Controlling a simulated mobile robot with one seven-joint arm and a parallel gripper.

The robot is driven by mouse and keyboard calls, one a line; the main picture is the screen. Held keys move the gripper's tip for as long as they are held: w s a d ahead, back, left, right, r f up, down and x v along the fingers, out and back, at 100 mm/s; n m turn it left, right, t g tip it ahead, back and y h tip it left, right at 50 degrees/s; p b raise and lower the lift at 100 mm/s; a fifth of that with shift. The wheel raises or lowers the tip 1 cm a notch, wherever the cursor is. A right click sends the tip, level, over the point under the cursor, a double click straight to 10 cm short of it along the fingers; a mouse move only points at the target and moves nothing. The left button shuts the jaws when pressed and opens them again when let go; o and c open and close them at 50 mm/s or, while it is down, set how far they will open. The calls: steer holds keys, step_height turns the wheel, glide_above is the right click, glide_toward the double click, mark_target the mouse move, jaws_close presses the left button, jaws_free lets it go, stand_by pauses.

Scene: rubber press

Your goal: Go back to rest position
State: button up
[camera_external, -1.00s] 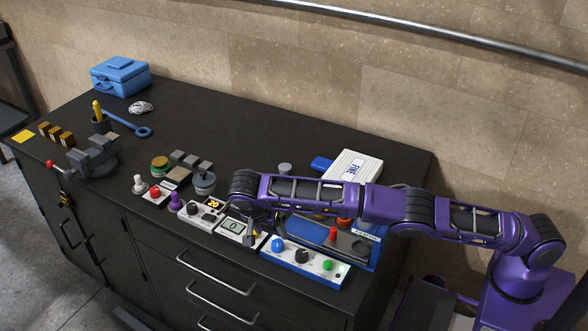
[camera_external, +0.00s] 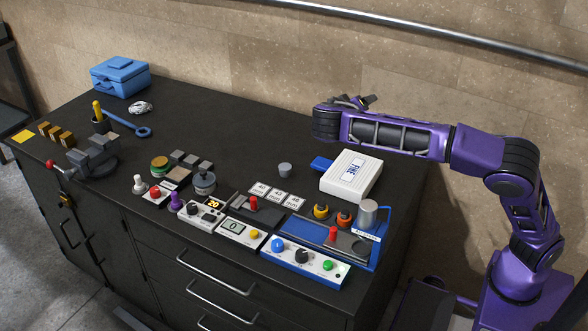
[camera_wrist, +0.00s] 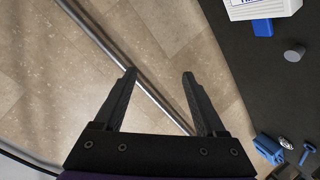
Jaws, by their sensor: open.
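My gripper (camera_wrist: 160,75) is open and empty in the wrist view, its two dark fingers apart with the tiled wall behind them. In the external view my gripper (camera_external: 362,101) shows only in part at the far end of my purple arm. It is raised over the back of the dark workbench (camera_external: 240,120), near the wall, with the arm reaching in from the right. Nothing is between the fingers.
A white box (camera_external: 350,176) and a small grey cylinder (camera_external: 285,169) stand below my arm. A control panel (camera_external: 305,262) and a blue press station (camera_external: 345,245) sit at the front right. A metal rail (camera_external: 430,35) runs along the wall. The bench's back middle is clear.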

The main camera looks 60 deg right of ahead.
steer(key=s+d+n+h, duration=0.2)
steer(key=s+d+n, duration=0.8)
steer(key=d, duration=0.7)
steer(key=s+d+f+n+t+y, duration=0.1)
steer(key=s+d+f+n, duration=0.25)
steer(key=f+n, duration=0.35)
steer(key=s+d+f+n+t+y, duration=0.15)
steer(key=s+f+n, duration=0.25)
steer(key=f, duration=0.5)
steer(key=s+a+f+m+g+y, duration=0.3)
steer(key=s+a+f+m+y, duration=0.3)
steer(key=s+a+f+y, duration=0.1)
steer(key=s+a+r+m+t+y, duration=0.1)
steer(key=a+r+m+t+y, duration=0.1)
steer(key=a, duration=0.7)
steer(key=s+a+r+m+t+y+p, duration=0.1)
steer(key=a+r+m+t+y, duration=0.2)
steer(key=a+r, duration=0.4)
steer(key=shift+s+a+m+y, duration=0.25)
steer(key=shift+a+m+y, duration=0.65)
steer(key=shift+m, duration=0.1)
